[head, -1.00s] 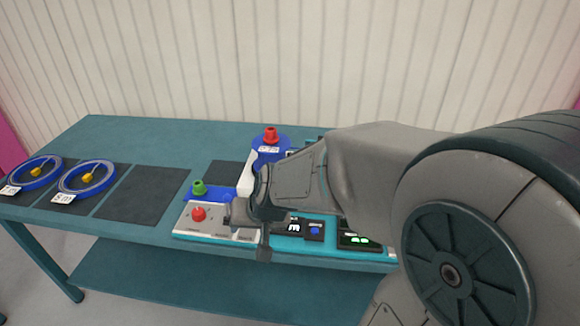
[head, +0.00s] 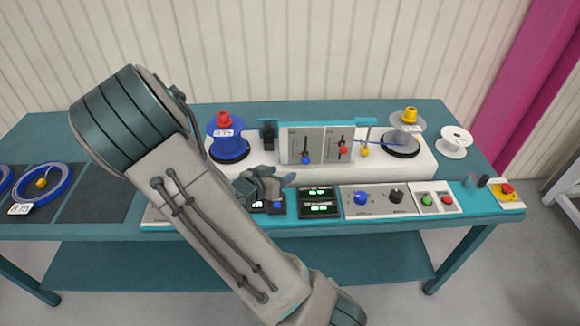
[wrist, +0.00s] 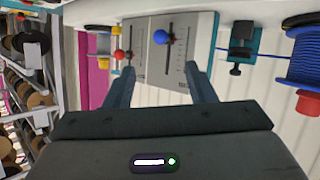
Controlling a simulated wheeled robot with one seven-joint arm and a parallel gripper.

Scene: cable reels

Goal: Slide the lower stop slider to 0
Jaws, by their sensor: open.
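The slider panel (head: 323,145) is a grey upright plate with two vertical slots and tick marks. A blue knob (head: 305,159) sits low on the left slot, and a red knob (head: 343,150) sits a little higher on the right one. The labels are too small to read. My gripper (head: 287,187) is open and empty, in front of and below the panel, apart from both knobs. In the wrist view the panel (wrist: 144,66) appears upside down beyond the fingers (wrist: 160,82), with the blue knob (wrist: 161,37) and the red knob (wrist: 119,56).
A blue reel (head: 228,142) stands left of the panel, a grey reel (head: 404,133) right of it. A small yellow part (head: 365,152) is just right of the panel. Along the front are digital displays (head: 319,201) and a control box (head: 378,199). An emergency stop (head: 507,191) is far right.

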